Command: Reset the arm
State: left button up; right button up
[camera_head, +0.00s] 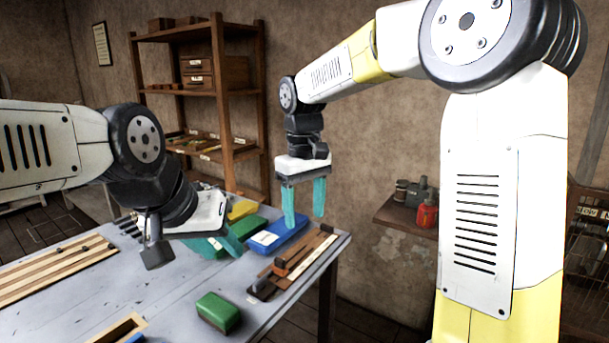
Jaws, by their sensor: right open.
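My right arm comes in from the right. Its gripper (304,203) has teal fingers pointing down with a clear gap between them. It is open and empty, in front of the back wall and above the table's far right corner, near a blue box. My left arm comes in from the left. Its gripper (225,243) is tilted over the table, with a teal finger beside the green and blue boxes. The wrist hides much of this gripper, so I cannot tell whether its fingers are apart. No handwheel press shows in this view.
The grey table (180,312) holds a blue box (279,236), a green block (218,312), wooden strips (50,268) and dark tools (264,287). A wooden shelf (217,85) stands behind. A wall ledge (400,216) holds a red container (427,214). Bare table lies around the green block.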

jog(key=s+d+r+m+t+y, duration=0.2)
jog(key=s+d+m+t, duration=0.4)
jog(key=s+d, duration=0.8)
jog(key=s, duration=0.2)
jog(key=shift+s+d+m, duration=0.3)
jog(key=shift+m, duration=0.1)
